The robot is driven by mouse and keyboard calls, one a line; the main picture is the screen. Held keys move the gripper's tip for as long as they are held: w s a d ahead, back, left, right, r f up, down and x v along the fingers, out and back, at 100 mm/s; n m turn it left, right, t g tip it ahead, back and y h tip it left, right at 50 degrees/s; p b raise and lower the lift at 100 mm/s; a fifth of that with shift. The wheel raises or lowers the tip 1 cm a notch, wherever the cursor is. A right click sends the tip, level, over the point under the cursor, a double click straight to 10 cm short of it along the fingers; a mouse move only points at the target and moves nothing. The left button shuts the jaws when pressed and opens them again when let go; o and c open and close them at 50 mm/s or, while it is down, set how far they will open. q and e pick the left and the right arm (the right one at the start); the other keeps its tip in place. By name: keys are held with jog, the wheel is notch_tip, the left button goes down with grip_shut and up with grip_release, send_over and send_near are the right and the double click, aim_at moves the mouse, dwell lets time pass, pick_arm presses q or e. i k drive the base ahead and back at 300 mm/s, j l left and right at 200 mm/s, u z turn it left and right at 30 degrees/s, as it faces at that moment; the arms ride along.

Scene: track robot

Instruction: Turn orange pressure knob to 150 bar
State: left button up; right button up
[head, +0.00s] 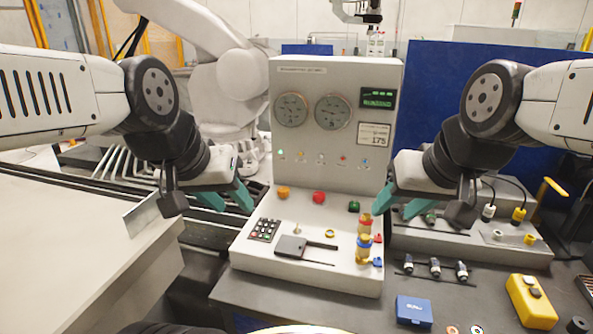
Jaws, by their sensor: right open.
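A grey control panel (350,160) stands upright in the middle of the head view. A round orange knob (284,193) sits at the left of its sloped lower desk. Two round gauges (291,110) and a green display (377,98) are on the upright face; their readings are too small to tell. My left gripper (228,202) is open and empty, to the left of the orange knob and apart from it. My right gripper (400,206) is open at the panel's right side, close to the green knob in the picture; I cannot tell whether it touches anything.
A red knob (319,197) and a green knob (354,206) share the orange knob's row. A keypad (264,230), a dark flat box (291,247) and a yellow-blue stack (364,240) are nearer. A label (374,137) reads 175. A blue box (414,310) and yellow device (531,301) lie right.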

aim_at(283, 191)
jog(key=k+j, duration=0.1)
jog(key=k, duration=0.35)
jog(key=k+j+u, duration=0.1)
jog(key=k, duration=0.4)
